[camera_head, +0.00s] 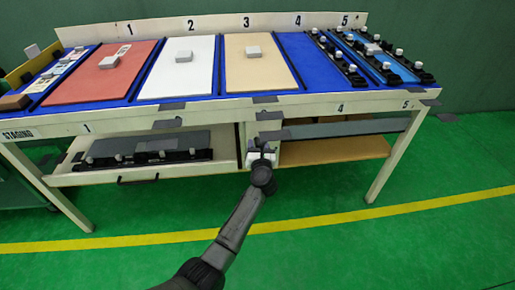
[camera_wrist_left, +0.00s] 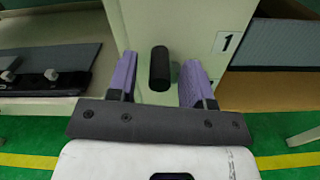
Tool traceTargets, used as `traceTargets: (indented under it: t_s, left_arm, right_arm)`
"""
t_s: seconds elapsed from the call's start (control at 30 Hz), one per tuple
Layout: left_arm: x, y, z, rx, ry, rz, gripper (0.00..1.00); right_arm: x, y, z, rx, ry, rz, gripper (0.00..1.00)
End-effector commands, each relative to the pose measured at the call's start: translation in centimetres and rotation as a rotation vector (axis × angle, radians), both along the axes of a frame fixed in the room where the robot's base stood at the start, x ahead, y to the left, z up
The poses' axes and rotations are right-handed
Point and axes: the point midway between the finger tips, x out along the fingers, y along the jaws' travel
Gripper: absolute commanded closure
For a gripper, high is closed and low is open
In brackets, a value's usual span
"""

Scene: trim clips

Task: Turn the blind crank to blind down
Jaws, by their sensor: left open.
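The crank's handle shows as a short black cylinder (camera_wrist_left: 159,68) standing out from the cream cabinet post in the left wrist view. My left gripper (camera_wrist_left: 161,80) is open, with one purple finger on each side of the handle and visible gaps between. In the head view my left gripper (camera_head: 262,150) is in front of the post under the table's front edge and hides most of the crank. The blind shows as a grey panel (camera_head: 345,128) across the upper part of the right bay, with an open gap below it. My right gripper is not in view.
The workbench (camera_head: 120,125) carries coloured panels and clips on top. A shelf in the left bay (camera_head: 220,165) holds a dark tray with clips. A label "1" (camera_wrist_left: 227,42) is on the post right of the handle. The green floor in front is clear.

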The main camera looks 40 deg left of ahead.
Motion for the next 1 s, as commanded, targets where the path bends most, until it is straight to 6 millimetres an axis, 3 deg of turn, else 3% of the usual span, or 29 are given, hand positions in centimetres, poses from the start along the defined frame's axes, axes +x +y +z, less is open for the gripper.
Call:
traceTargets:
  t_s: [0.5,1.0]
  left_arm:
    - [0.75,0.79,0.05,0.000,0.000,0.000,0.54]
    - [0.72,0.83,0.02,0.000,0.000,0.001,1.00]
  right_arm:
    - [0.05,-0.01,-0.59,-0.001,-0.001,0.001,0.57]
    - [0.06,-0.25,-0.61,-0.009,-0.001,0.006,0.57]
